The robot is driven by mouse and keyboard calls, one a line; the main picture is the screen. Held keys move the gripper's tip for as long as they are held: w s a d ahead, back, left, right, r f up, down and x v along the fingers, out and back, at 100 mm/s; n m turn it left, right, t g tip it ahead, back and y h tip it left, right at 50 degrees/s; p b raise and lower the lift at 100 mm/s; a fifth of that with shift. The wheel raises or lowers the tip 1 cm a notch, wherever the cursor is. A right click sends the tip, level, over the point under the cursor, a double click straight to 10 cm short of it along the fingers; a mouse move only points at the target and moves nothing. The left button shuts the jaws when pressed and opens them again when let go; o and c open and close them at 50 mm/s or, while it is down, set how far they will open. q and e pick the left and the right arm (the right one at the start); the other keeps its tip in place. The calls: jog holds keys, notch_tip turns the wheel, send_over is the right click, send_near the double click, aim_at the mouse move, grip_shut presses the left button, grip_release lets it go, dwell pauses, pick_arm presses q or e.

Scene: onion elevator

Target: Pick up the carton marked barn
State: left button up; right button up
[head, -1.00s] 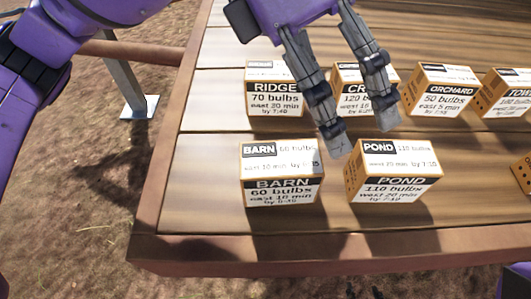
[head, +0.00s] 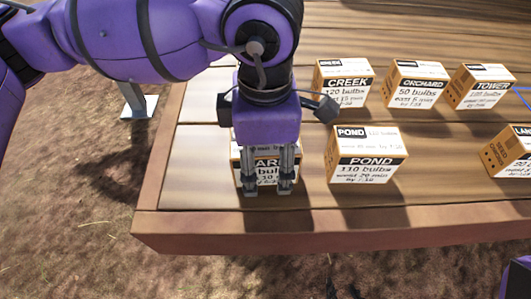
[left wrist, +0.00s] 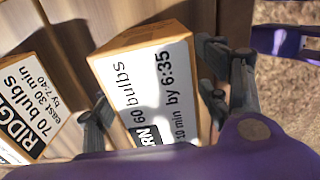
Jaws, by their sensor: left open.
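The carton marked BARN (head: 267,174) stands on the wooden table near its front left corner, partly hidden by my left gripper. My left gripper (head: 267,190) reaches down over it, open, with both fingers showing before its front in the head view. In the left wrist view the BARN carton (left wrist: 150,75) lies between the two spread fingers (left wrist: 155,105), one on each side. The right finger looks very near the carton's side; I cannot tell whether it touches.
The POND carton (head: 367,165) stands just right of BARN. CREEK (head: 343,92), ORCHARD (head: 413,92) and TOWER (head: 480,95) stand behind. Another carton (head: 509,155) is at the right. RIDGE (left wrist: 28,105) is beside BARN in the wrist view. The table's front edge (head: 330,222) is close.

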pick_arm(q)
jog(key=shift+w+f, duration=0.1)
jog(key=shift+f, duration=0.3)
jog(key=shift+c, duration=0.5)
jog(key=shift+r, duration=0.1)
jog(key=c, duration=1.6)
jog(key=shift+o, duration=0.2)
